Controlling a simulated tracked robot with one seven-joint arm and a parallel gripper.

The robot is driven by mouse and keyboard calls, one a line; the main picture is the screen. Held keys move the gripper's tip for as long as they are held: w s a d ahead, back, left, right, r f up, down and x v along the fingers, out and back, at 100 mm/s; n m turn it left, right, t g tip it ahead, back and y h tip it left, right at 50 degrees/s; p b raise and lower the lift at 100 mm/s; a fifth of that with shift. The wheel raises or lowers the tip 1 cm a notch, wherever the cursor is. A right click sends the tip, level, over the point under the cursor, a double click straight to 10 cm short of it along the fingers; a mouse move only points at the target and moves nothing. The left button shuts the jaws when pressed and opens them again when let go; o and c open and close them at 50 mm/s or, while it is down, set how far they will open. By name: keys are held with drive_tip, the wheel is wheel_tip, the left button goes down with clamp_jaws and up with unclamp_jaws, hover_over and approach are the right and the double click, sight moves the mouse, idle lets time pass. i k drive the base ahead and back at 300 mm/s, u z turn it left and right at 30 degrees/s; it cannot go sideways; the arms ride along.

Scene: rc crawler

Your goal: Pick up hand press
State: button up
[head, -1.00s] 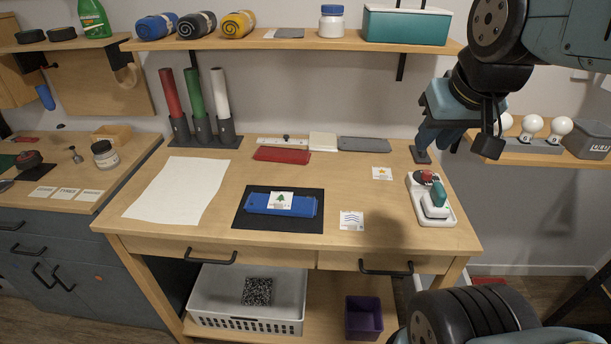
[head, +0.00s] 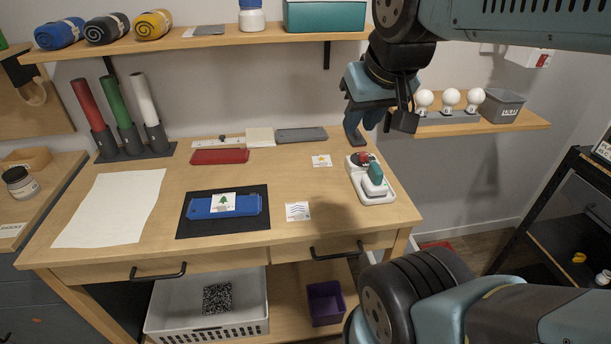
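A white tray (head: 371,190) sits at the right end of the wooden workbench (head: 290,181). On it stands a white tool with a teal handle (head: 376,174), which looks like the hand press. A small red and dark piece (head: 361,158) lies behind it on the same tray. My gripper (head: 366,122) hangs above the bench's back right corner, behind and above the tray, apart from the press. Its finger gap is too small and dark to read, and I see nothing held. A small dark item (head: 355,137) shows just below it.
A blue block (head: 236,207) lies on a black mat (head: 191,227), with white paper (head: 110,209) to its left. A red block (head: 219,157) and colored rolls stand farther back. A shelf (head: 441,130) with white bulbs is right of my gripper. Small cards lie between mat and tray.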

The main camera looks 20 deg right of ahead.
sight(373, 185)
drive_tip(key=k, duration=1.25)
drive_tip(key=z, duration=0.3)
drive_tip(key=i, duration=0.8)
drive_tip(key=z, duration=0.5)
